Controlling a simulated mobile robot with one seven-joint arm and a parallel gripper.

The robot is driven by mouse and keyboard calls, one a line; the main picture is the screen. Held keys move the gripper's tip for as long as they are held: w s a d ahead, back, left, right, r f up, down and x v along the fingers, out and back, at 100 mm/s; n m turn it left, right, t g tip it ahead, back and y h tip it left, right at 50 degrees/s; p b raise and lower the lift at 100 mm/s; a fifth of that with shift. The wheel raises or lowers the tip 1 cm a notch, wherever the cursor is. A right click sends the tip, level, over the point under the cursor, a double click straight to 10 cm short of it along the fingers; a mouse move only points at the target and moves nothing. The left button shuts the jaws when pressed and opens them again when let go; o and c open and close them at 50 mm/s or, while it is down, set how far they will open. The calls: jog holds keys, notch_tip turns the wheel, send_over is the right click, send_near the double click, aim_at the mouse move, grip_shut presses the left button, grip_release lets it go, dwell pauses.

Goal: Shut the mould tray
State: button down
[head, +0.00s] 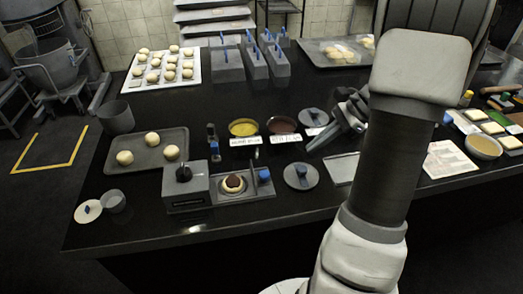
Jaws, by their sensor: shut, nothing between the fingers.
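The mould press (187,190) is a grey box with a black knob on top, near the front edge of the dark table. Its mould tray (259,189) sticks out to the right of the box, so it stands open. A round bun with a dark filling (233,183) sits in the tray. A blue handle (264,175) stands at the tray's right end. My gripper (311,148) is shut and empty, above the table to the right of and behind the tray, apart from it. My arm hides part of the table's right side.
A round grey lid (301,176) lies just right of the tray. Yellow (243,128) and red-brown (281,125) bowls with labels stand behind. A dough tray (147,151) is at left. Small tools (213,143) stand behind the press. The table front strip is clear.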

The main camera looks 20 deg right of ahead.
aim_at(234, 179)
jog(key=d+f+m, duration=0.2)
jog(key=d+f, duration=0.1)
jog(key=f, duration=0.1)
jog(key=shift+t+y, duration=0.3)
jog(key=shift+t, duration=0.1)
jog(key=b+x, duration=0.2)
jog(key=x, duration=0.7)
jog(key=shift+a+f, duration=0.1)
jog(key=shift+f, duration=0.05)
jog(key=a, duration=0.1)
jog(key=w+a, duration=0.1)
jog(key=a, duration=0.1)
jog(key=shift+w+f+b, duration=0.1)
jog(key=shift+w+b, duration=0.05)
jog(key=shift+b, duration=0.2)
jog(key=shift+w+a, duration=0.2)
jog(key=shift+a, duration=0.3)
jog(key=a, duration=0.4)
jog(key=w+a, duration=0.1)
jog(key=a, duration=0.3)
jog(key=w+a, duration=0.1)
jog(key=a, duration=0.3)
jog(key=shift+w+a, duration=0.2)
jog(key=shift+w, duration=0.05)
